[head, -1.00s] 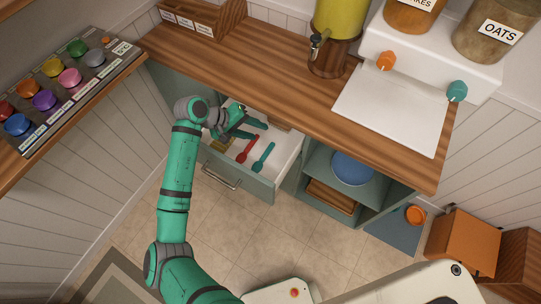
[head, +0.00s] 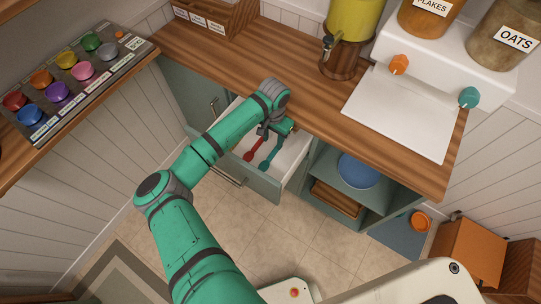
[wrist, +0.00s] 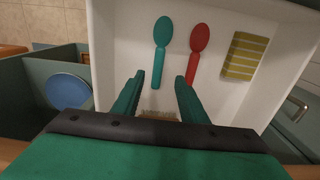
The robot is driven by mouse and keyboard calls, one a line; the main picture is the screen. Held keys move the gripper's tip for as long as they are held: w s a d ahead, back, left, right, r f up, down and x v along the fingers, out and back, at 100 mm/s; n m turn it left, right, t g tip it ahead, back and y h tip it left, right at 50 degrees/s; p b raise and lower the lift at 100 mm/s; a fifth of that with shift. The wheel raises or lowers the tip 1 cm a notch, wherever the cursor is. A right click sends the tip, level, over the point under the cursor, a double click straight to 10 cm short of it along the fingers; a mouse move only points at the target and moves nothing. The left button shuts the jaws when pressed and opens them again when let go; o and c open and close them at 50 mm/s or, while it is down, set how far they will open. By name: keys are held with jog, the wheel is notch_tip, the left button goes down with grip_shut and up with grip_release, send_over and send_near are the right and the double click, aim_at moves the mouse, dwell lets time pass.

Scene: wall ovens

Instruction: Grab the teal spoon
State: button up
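The teal spoon (wrist: 160,48) lies in the white open drawer (head: 292,150), bowl away from my gripper in the wrist view. It also shows in the head view (head: 270,154). A red spoon (wrist: 198,46) lies beside it, to its right in the wrist view. My gripper (wrist: 159,77) is open, with its teal fingers apart and nothing visibly held. In the wrist view the handle end of the teal spoon appears between the fingertips; the height gap is unclear. In the head view my arm covers part of the drawer.
A yellow striped sponge (wrist: 245,55) lies right of the red spoon in the wrist view. A brown object (wrist: 158,115) shows between the fingers. The wooden counter (head: 290,75) overhangs the drawer's back. An open shelf with a blue plate (head: 359,170) stands to the right.

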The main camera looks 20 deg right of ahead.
aim_at(273, 154)
notch_tip(273, 154, down, 3)
jog(key=shift+r, duration=0.1)
jog(key=shift+s+a+f, duration=0.1)
jog(key=shift+s+f, duration=0.05)
jog(key=shift+f, duration=1.2)
jog(key=shift+s+f, duration=0.15)
jog(key=shift+f, duration=1.15)
grip_shut()
